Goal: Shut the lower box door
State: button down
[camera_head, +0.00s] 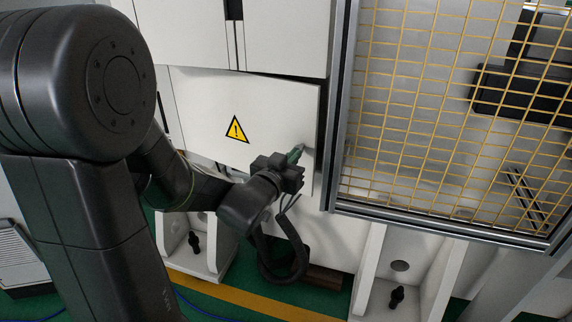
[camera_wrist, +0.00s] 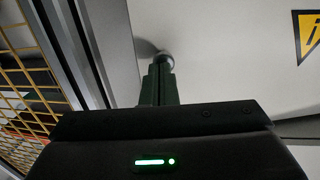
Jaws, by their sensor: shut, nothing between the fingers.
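The lower box door (camera_head: 205,105) is a white panel with a yellow warning triangle, below the upper white doors in the head view. It looks slightly ajar, with a dark gap along its top and right edges. In the wrist view the door (camera_wrist: 225,60) fills the upper right. My gripper (camera_head: 297,152) is shut and empty, with its fingertips at the door's lower right part. In the wrist view the fingertips (camera_wrist: 161,66) are at a small round metal knob (camera_wrist: 166,58) on the door. I cannot tell whether they touch it.
A yellow mesh fence in a grey metal frame (camera_head: 334,120) stands close to the right of the door. White upper doors (camera_head: 285,35) are above. White support feet (camera_head: 375,265) and a green floor with a yellow stripe (camera_head: 250,297) lie below.

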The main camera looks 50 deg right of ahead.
jog(key=shift+d, duration=0.2)
jog(key=x, duration=0.3)
jog(key=b+x, duration=0.1)
jog(key=x, duration=0.6)
jog(key=shift+s+d+r, duration=0.15)
jog(key=shift+s+d, duration=0.15)
jog(key=shift+s, duration=0.05)
jog(key=shift+d+r, duration=0.2)
jog(key=shift+r, duration=0.25)
jog(key=shift+s+a+f, duration=0.15)
jog(key=shift+a+f, duration=0.05)
jog(key=shift+a, duration=0.25)
send_near(313, 138)
jog(key=w+f, duration=0.1)
jog(key=f, duration=0.1)
jog(key=shift+w+f, duration=0.3)
jog(key=shift+w, duration=0.1)
jog(key=shift+d, duration=0.1)
